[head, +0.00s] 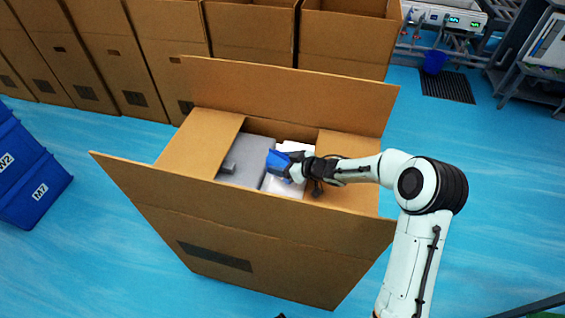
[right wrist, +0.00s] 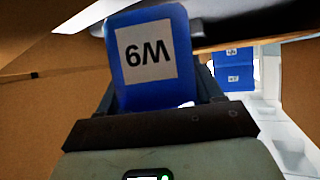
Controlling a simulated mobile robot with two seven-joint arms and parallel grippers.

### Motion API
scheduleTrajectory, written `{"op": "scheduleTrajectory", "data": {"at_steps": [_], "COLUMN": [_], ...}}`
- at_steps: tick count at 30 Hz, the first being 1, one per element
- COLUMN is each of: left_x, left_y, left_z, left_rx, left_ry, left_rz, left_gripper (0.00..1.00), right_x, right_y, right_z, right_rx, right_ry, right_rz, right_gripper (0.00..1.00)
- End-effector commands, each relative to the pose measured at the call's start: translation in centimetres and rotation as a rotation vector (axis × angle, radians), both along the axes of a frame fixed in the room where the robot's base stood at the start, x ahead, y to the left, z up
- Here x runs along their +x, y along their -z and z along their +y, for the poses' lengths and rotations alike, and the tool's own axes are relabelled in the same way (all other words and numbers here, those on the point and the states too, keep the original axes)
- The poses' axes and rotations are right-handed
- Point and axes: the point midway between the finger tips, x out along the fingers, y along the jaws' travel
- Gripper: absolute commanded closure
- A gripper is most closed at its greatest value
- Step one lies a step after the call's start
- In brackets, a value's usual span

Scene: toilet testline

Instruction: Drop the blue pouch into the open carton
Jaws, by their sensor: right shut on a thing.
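The open carton (head: 270,235) stands on the blue floor with its flaps spread. Inside it are a grey block-like item (head: 247,162) on the left and a white item (head: 290,150) beside it. The blue pouch (head: 279,162) is over the carton's opening, held by my right gripper (head: 296,167). The pouch's height above the contents is hard to tell. My left gripper does not show.
Several brown cartons (head: 170,50) stand in a row behind. Blue bins (head: 30,170) are at the left edge. A bench with devices (head: 445,18) and a small blue bucket (head: 434,62) are at the back right. Blue floor is clear on both sides of the carton.

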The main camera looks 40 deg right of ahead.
Motion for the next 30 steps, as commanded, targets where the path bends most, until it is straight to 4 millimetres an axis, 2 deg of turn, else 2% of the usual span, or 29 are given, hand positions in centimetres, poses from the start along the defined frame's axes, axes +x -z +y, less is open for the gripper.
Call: {"op": "scheduleTrajectory", "data": {"at_steps": [5,6,8,17,21,30], "left_x": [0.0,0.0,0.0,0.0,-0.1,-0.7], "left_y": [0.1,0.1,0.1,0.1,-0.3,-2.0], "left_z": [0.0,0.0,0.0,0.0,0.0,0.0], "left_rx": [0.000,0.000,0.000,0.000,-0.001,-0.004], "left_ry": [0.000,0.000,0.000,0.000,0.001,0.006], "left_rz": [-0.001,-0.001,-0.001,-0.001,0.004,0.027], "left_gripper": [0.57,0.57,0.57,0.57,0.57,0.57], "right_x": [-0.1,-0.2,-0.2,-0.3,-0.3,-5.6], "right_y": [0.7,0.8,0.9,1.0,-0.3,-3.9], "right_z": [0.1,0.1,0.1,0.2,0.1,-1.6], "right_rx": [0.005,0.006,0.007,0.009,0.007,0.001], "right_ry": [-0.002,-0.001,-0.002,-0.001,-0.001,0.002], "right_rz": [0.006,0.008,0.009,0.013,0.012,0.007], "right_gripper": [0.66,0.25,0.09,0.09,0.09,0.09]}}
